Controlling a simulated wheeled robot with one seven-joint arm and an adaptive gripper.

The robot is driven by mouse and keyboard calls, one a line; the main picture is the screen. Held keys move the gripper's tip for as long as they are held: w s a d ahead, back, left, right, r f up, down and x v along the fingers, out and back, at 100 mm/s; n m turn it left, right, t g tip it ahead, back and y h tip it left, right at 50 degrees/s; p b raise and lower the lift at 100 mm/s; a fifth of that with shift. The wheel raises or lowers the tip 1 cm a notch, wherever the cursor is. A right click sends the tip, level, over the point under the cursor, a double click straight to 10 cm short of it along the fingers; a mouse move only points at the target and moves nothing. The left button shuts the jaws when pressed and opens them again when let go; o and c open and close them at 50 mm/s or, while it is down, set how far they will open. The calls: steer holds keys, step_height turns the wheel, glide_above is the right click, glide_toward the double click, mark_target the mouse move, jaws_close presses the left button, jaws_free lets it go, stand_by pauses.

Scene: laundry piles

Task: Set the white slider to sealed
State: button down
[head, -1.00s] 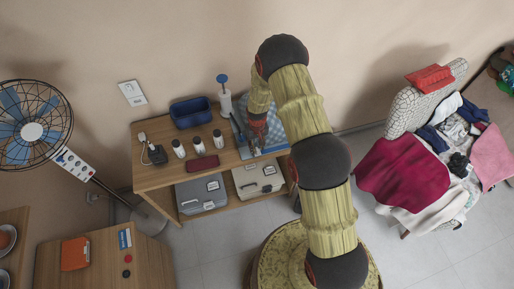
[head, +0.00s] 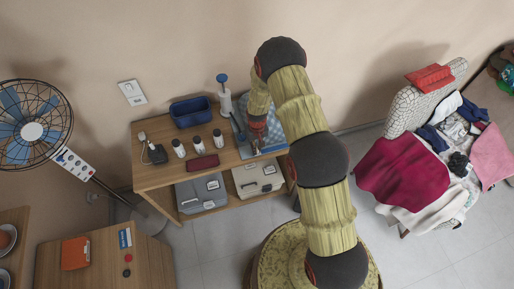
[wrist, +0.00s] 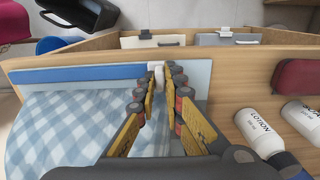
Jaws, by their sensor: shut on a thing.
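The white slider (wrist: 159,68) sits on the top edge of a clear bag (wrist: 198,78) in the wrist view. A blue strip (wrist: 85,73) runs along that edge to the left of the slider. Blue and white checked cloth (wrist: 60,125) lies inside the bag. My gripper (wrist: 158,84) is shut on the slider, with one finger on each side. In the head view my gripper (head: 256,146) is low over the bag on the wooden table, and my arm hides part of the bag. The slider is too small to make out there.
Lotion bottles (wrist: 260,133) and a dark red case (wrist: 298,80) stand right of the bag in the wrist view.

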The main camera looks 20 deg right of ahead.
stand_by(0.7)
steer(key=d+b, duration=0.6)
steer(key=d, duration=1.6)
steer(key=shift+d, duration=0.35)
steer(key=shift+d+r, duration=0.1)
steer(key=shift+d, duration=0.5)
steer(key=shift+w, duration=0.1)
steer(key=c, duration=2)
jaws_free()
steer(key=shift+d, duration=0.15)
steer(key=shift+o, duration=0.5)
step_height(320, 180, up, 12)
